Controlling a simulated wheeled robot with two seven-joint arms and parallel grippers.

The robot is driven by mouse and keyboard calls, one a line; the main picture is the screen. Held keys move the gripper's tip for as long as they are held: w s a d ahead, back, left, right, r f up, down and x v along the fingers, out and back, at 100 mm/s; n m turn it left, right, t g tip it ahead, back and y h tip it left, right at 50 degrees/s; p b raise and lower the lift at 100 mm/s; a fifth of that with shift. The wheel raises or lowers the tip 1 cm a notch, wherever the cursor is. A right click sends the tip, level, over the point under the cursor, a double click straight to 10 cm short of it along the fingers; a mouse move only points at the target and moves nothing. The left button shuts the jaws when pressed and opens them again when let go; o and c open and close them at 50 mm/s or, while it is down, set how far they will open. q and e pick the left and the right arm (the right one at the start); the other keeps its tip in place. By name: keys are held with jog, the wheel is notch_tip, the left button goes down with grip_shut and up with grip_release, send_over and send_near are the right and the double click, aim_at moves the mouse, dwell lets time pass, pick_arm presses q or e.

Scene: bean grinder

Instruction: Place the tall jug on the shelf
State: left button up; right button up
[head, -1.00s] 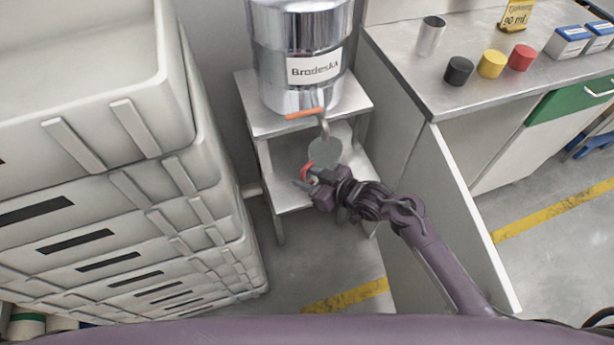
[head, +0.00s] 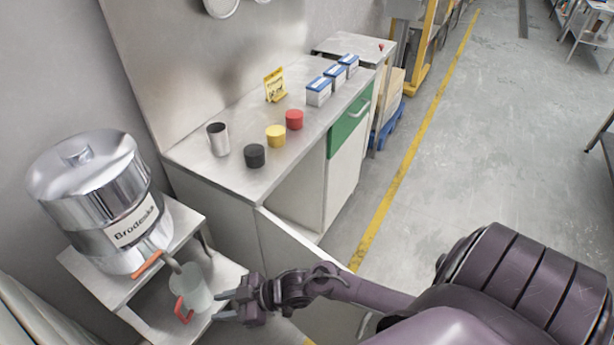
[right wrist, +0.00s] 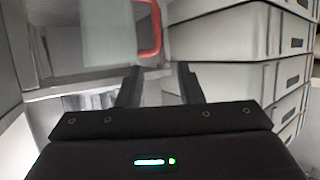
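The tall jug (head: 199,287), pale and see-through with a red handle (head: 182,311), stands upright on the lower shelf (head: 150,307) of a metal stand, under the tap of a steel urn (head: 92,200). In the right wrist view the jug (right wrist: 108,38) is partly cut off at the top, its red handle (right wrist: 156,30) beyond my fingertips. My right gripper (head: 222,305) is open and empty, just right of the jug, its fingers pointing at it. The fingers (right wrist: 158,72) are apart with nothing between them. My left gripper is out of view.
A metal counter (head: 205,172) holds a steel cup (head: 218,139), black (head: 254,156), yellow (head: 276,136) and red (head: 294,120) pots, and blue-white boxes (head: 318,92). An open cabinet door (head: 300,243) stands near my right arm. Crates (right wrist: 235,85) show in the wrist view.

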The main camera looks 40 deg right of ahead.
jog(key=w+a+r+m+t+h, duration=0.25)
jog(key=w+r+t, duration=0.3)
jog(key=r, duration=0.55)
jog(key=s+d+f+m+g+h, duration=0.1)
jog(key=s+d+f+g+h, duration=0.2)
jog(key=f, duration=0.7)
jog(key=s+d+f+m+g+h, duration=0.1)
jog(key=s+d+f+m, duration=0.2)
jog(key=f, duration=0.6)
jog(key=s+d+f+g+h, duration=0.1)
jog(key=s+d+f+g, duration=0.3)
jog(key=f, duration=0.6)
jog(key=s+d+f+g+h, duration=0.1)
jog(key=s+f, duration=0.4)
jog(key=s, duration=0.5)
jog(key=s+d+f+m+g+h, duration=0.1)
jog(key=s+f, duration=0.4)
jog(key=s, duration=0.5)
jog(key=s+d+f+g+h, duration=0.1)
jog(key=s+d+f+g, duration=0.2)
jog(key=s+f, duration=0.3)
jog(key=s, duration=0.4)
jog(key=shift+d, duration=0.35)
jog(key=shift+f+m, duration=0.1)
jog(key=shift+m, duration=0.15)
